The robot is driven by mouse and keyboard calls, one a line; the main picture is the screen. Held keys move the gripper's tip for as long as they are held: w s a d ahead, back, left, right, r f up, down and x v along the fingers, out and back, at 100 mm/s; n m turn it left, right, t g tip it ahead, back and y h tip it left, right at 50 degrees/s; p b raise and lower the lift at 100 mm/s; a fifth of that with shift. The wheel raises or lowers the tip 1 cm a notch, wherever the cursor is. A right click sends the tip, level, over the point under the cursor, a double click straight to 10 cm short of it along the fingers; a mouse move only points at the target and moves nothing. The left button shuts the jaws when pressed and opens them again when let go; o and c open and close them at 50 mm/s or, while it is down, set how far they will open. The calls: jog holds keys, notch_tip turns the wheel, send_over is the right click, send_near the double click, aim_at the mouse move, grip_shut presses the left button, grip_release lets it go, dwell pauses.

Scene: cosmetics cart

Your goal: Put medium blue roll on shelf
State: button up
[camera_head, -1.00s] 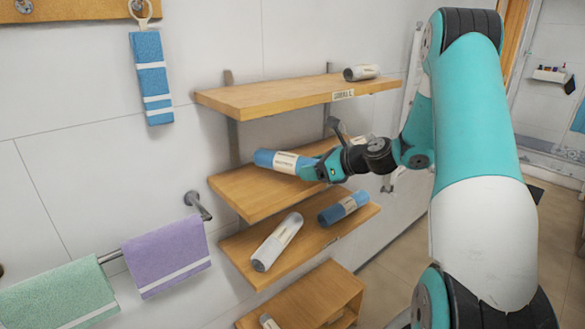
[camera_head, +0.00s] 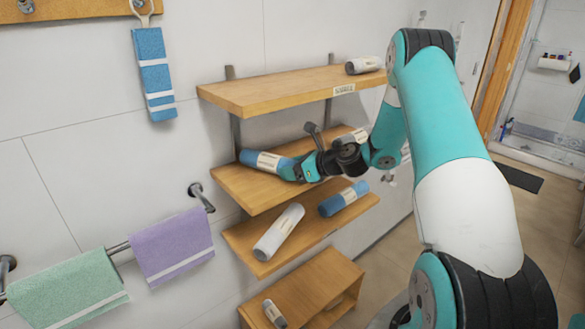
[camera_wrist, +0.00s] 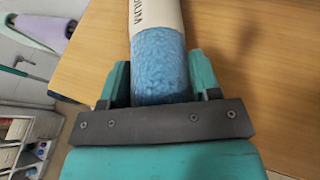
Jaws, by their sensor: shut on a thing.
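The medium blue roll (camera_head: 262,160) has a cream label band, which shows part of the word "MEDIUM" in the wrist view (camera_wrist: 158,65). My gripper (camera_head: 301,170) is shut on its right end, with one finger on each side in the wrist view (camera_wrist: 158,88). The roll lies roughly level over the left part of the middle wooden shelf (camera_head: 248,196). I cannot tell whether it touches the board. Its far end is out of the wrist view.
The top shelf (camera_head: 265,94) holds a white roll (camera_head: 365,65). A pale roll (camera_head: 350,137) is partly hidden behind my arm. The lower shelf (camera_head: 290,252) holds a white roll (camera_head: 279,232) and a blue roll (camera_head: 343,199). Towels (camera_head: 172,248) hang at left.

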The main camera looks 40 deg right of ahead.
jog(key=o, duration=1.1)
jog(key=shift+c, duration=0.2)
jog(key=b+v, duration=0.2)
jog(key=v, duration=0.9)
jog(key=s+a+r+n+g+y, duration=0.1)
jog(key=s+a+r+n+g, duration=0.15)
jog(key=a+n, duration=0.55)
jog(key=s+a+r+n+g, duration=0.1)
jog(key=s+a+n+g, duration=0.15)
jog(key=a+n, duration=0.5)
jog(key=s+a+r+n+g+y, duration=0.15)
jog(key=a+n+g, duration=0.3)
jog(key=a, duration=0.55)
jog(key=s+a+r+n+g+h, duration=0.1)
jog(key=s+a+n, duration=0.3)
jog(key=s+n, duration=0.4)
jog(key=s+a+r+n+g+h, duration=0.2)
jog(key=s+a+n+h, duration=0.1)
jog(key=s+n, duration=0.6)
jog(key=shift+s+a+n, duration=0.25)
jog(key=shift+a+n, duration=0.45)
jog(key=shift+a, duration=0.1)
